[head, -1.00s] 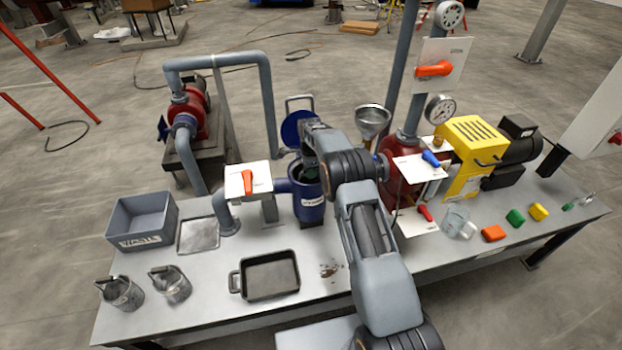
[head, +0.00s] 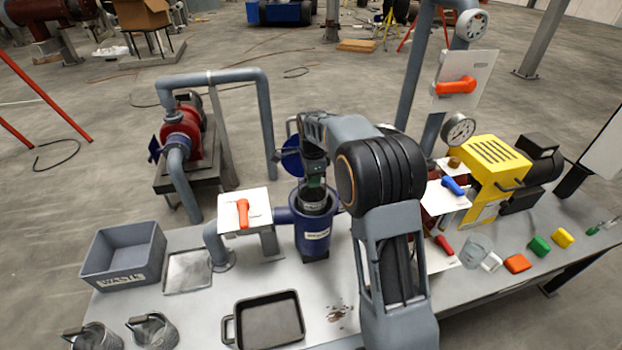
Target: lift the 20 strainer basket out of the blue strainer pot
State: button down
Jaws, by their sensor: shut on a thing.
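The blue strainer pot (head: 314,240) stands upright on the table with its round blue lid (head: 292,158) swung open behind it. My gripper (head: 315,185) points down over the pot's mouth and is shut on the strainer basket (head: 316,202). The top of the grey metal basket shows at the pot's mouth, and its lower part is hidden inside the pot. My arm covers the area just right of the pot. The fingertips are small and partly hidden.
A grey waste bin (head: 123,255), a flat metal tray (head: 188,271) and a black pan (head: 268,320) lie on the table (head: 205,318). A valve panel with an orange handle (head: 243,213) is close left of the pot. A yellow-guarded motor (head: 492,160) stands right.

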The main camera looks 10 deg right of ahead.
jog(key=shift+s+d+r+p, duration=0.15)
jog(key=shift+r+p, duration=0.4)
jog(key=shift+r, duration=0.55)
notch_tip(320, 180, up, 9)
jog(key=p, duration=0.5)
jog(key=shift+f, duration=0.15)
jog(key=s+r+b, duration=0.1)
jog(key=s+b, duration=0.2)
jog(key=s, duration=0.6)
